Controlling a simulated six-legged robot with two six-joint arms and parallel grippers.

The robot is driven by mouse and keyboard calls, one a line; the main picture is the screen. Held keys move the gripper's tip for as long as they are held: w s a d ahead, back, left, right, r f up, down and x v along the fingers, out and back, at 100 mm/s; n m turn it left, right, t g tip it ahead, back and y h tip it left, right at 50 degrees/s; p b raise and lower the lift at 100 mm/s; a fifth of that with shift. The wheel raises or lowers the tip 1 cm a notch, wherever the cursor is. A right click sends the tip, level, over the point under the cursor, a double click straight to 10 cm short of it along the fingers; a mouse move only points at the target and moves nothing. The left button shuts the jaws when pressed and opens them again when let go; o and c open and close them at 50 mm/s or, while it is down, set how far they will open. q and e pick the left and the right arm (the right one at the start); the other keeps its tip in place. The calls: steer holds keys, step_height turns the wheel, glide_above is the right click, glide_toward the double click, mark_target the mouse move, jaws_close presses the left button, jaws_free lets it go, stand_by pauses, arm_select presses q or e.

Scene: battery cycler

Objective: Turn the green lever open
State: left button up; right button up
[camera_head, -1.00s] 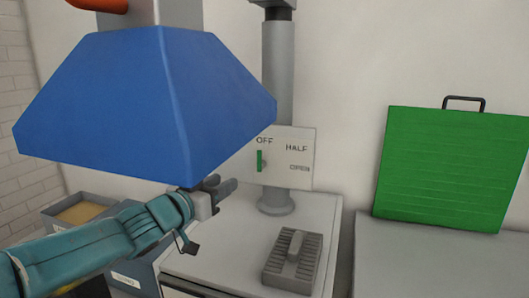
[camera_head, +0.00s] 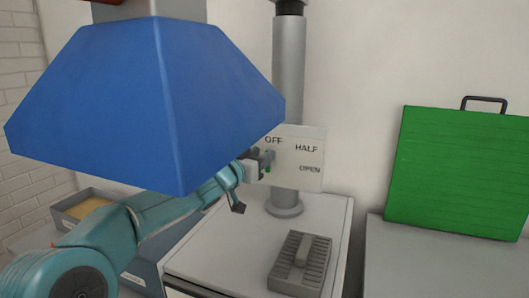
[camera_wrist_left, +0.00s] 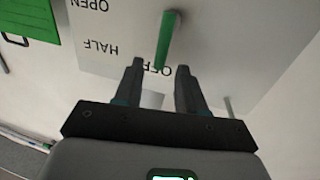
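The green lever (camera_wrist_left: 167,38) is on a white panel (camera_head: 310,160) marked OFF, HALF and OPEN, fixed at the grey column. In the head view the lever (camera_head: 268,166) is mostly hidden behind my gripper; it stands upright by the OFF mark. My left gripper (camera_head: 266,160) is at the panel's left part. In the left wrist view its two fingers (camera_wrist_left: 158,80) are apart, with the lever's end at or just beyond the gap between the tips. Nothing is clearly held. My right gripper is out of view.
A large blue hood (camera_head: 140,105) hangs above my left arm. A grey ribbed block (camera_head: 300,262) lies on the white cabinet top (camera_head: 235,235). A green panel with a handle (camera_head: 455,170) leans on the wall at right. A bin (camera_head: 88,205) stands at left.

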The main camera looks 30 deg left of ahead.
arm_select(q)
steer(key=shift+w, duration=1.05)
jaws_close()
